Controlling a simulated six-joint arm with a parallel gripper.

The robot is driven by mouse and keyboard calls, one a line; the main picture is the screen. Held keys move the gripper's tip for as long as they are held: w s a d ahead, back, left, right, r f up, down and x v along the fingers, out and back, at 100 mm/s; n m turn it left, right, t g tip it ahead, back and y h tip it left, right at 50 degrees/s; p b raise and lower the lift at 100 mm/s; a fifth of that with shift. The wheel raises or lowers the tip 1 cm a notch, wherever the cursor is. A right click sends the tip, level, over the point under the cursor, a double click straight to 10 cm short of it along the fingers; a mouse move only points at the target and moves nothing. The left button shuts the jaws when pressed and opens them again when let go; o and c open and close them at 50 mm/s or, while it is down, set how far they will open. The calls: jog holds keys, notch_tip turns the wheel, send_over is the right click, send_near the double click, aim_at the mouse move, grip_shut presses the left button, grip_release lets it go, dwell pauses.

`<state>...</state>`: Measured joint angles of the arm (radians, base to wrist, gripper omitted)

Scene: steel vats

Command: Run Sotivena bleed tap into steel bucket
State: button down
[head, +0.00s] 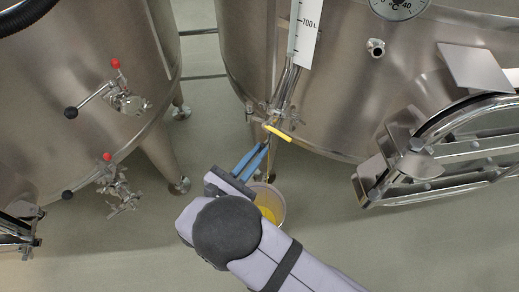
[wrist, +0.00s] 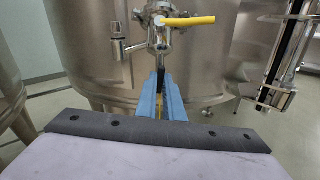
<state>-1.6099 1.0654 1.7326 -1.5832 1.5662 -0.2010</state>
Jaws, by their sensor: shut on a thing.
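A valve with a yellow handle (head: 277,132) sits at the foot of the level gauge on the right vat. In the wrist view, the yellow handle (wrist: 190,20) points right. My gripper (head: 262,150) is just below it, its blue fingers shut on a slim dark part (wrist: 160,78) that hangs under the valve; whether this is the bleed tap's lever I cannot tell. The bucket (head: 282,197) stands below, partly hidden by my wrist, with yellow liquid (head: 267,213) inside. A thin yellowish streak runs down towards it. No tap name is readable.
The right vat (head: 350,100) curves close behind the valve. A small metal outlet (wrist: 118,42) juts out left of it. A hinged hatch frame (head: 440,145) stands out at right. The left vat (head: 85,60) has two lever taps. Floor between the vats is clear.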

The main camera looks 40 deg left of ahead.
jog(key=c, duration=2.1)
grip_release()
jog(key=shift+s, duration=0.1)
jog(key=shift+s+d, duration=0.15)
jog(key=shift+s, duration=2.1)
jog(key=shift+s+d, duration=0.1)
jog(key=shift+s, duration=2.1)
